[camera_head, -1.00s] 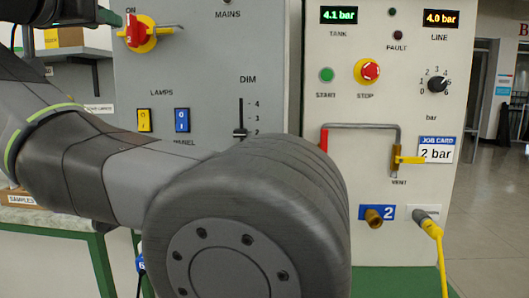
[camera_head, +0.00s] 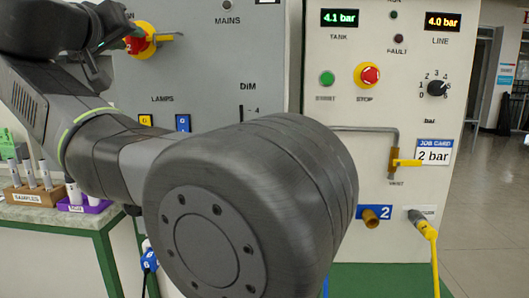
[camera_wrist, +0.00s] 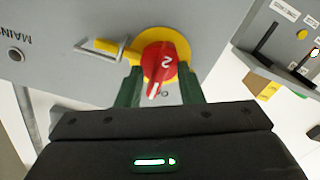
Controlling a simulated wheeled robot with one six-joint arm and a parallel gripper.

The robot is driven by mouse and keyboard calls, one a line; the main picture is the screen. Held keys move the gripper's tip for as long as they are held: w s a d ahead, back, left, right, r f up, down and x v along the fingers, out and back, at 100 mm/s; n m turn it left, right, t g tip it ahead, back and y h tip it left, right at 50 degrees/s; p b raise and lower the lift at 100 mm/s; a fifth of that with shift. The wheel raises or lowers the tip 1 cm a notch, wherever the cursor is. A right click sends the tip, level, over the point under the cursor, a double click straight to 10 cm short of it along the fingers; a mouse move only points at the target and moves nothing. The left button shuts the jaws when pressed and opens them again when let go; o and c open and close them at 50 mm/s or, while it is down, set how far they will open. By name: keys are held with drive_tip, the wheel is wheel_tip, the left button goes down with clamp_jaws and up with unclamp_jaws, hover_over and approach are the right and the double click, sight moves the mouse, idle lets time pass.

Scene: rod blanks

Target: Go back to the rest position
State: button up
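The grey panel (camera_head: 210,75) and cream panel (camera_head: 345,95) stand close ahead. A samples rack (camera_head: 35,195) and purple tray (camera_head: 90,207) sit on the left counter. Open floor lies far right.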

drive_tip(key=n+p, duration=0.4)
idle(0.7)
